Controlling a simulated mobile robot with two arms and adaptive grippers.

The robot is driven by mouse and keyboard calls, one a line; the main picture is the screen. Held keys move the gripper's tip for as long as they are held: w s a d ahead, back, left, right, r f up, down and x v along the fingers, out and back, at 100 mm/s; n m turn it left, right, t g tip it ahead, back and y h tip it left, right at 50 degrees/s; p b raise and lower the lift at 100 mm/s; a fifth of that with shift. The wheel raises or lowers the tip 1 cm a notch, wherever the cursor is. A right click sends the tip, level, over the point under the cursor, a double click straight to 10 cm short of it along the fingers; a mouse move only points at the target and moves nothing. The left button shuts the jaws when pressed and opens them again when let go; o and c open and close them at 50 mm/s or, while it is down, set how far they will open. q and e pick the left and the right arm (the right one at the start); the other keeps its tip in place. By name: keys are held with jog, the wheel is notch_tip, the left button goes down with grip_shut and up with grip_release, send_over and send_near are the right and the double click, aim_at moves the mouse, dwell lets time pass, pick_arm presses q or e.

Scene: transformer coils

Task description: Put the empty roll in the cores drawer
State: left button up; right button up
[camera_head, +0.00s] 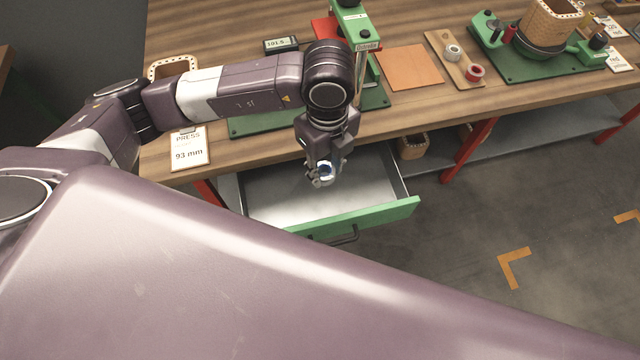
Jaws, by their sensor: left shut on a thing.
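My left gripper (324,180) points down over the open drawer (372,215), which has a green front, a dark handle and a grey metal inside. The gripper is shut on the empty roll (326,170), a small ring with white and blue showing between the fingers. The fingers hide most of the roll. The roll is over the drawer's inside; how high it is above the floor of the drawer I cannot tell. The visible drawer floor looks bare. No label on the drawer front is readable. My right gripper is not in view.
The wooden bench (400,112) is above the drawer. Floor to the right is clear.

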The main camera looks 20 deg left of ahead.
pick_arm(q)
jog(key=p, duration=0.1)
send_over(325, 208)
notch_tip(325, 208, down, 16)
jog(key=shift+s, duration=0.1)
jog(key=shift+f, duration=0.55)
jog(key=shift+f, duration=0.2)
jog(key=o, duration=0.9)
jog(key=shift+r, duration=0.1)
jog(key=shift+o, duration=0.2)
